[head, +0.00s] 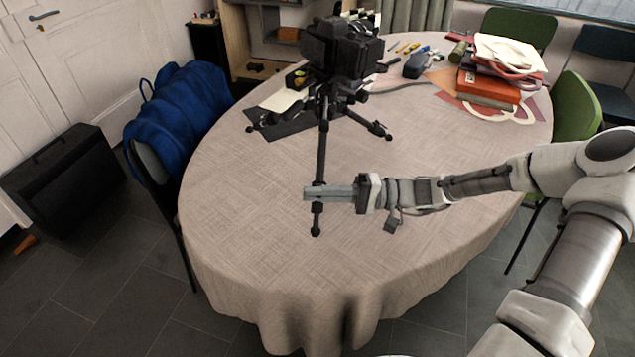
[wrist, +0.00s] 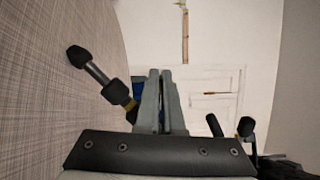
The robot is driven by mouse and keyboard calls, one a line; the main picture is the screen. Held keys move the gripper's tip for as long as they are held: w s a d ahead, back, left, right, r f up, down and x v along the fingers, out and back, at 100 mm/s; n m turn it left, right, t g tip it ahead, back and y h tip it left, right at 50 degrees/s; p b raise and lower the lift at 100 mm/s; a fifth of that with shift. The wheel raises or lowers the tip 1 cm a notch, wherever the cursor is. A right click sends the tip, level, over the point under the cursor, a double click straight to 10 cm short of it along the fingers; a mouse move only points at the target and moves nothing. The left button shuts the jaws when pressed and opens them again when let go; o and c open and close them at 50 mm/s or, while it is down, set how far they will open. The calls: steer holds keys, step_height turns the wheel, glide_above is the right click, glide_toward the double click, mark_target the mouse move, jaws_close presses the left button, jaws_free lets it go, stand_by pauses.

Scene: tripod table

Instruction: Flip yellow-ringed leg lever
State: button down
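A black tripod (head: 322,150) stands on the table with its legs spread and a camera (head: 340,48) on top. Its front leg comes down toward the near table edge. My gripper (head: 306,193) reaches in from the right and overlaps the lower front leg in the head view. In the wrist view my gripper (wrist: 160,73) has its fingers almost together, with only a thin gap and nothing seen between them. The lever itself is not clear.
The round table (head: 240,200) has a pale cloth and is clear at the front. Another tripod leg (head: 375,130) spreads right. Red books and a bag (head: 490,85) lie at the back right, with small tools nearby. A blue-draped chair (head: 180,110) stands left.

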step_height(320, 180, up, 2)
steer(key=m+p, duration=0.4)
steer(key=shift+w, duration=0.15)
steer(key=m+p, duration=0.3)
steer(key=shift+w+d+r+m+t+y, duration=0.1)
steer(key=shift+w+r+m+t+y, duration=0.2)
steer(key=shift+r+y, duration=0.1)
steer(key=shift+w+r+m+t+p, duration=0.15)
steer(key=shift+w+m+p, duration=0.1)
steer(key=shift+m+p, duration=0.65)
steer(key=shift+w+m+t+p, duration=0.2)
steer(key=shift+m+p, duration=0.3)
steer(key=shift+m, duration=0.7)
steer(key=shift+w, duration=0.1)
steer(key=c, duration=1.3)
jaws_free()
steer(key=shift+d, duration=0.1)
steer(key=d+f, duration=0.1)
steer(key=d, duration=0.4)
steer(key=d+f, duration=0.1)
steer(key=d, duration=0.5)
steer(key=d+f, duration=0.1)
steer(key=d, duration=0.5)
steer(key=shift+s, duration=0.3)
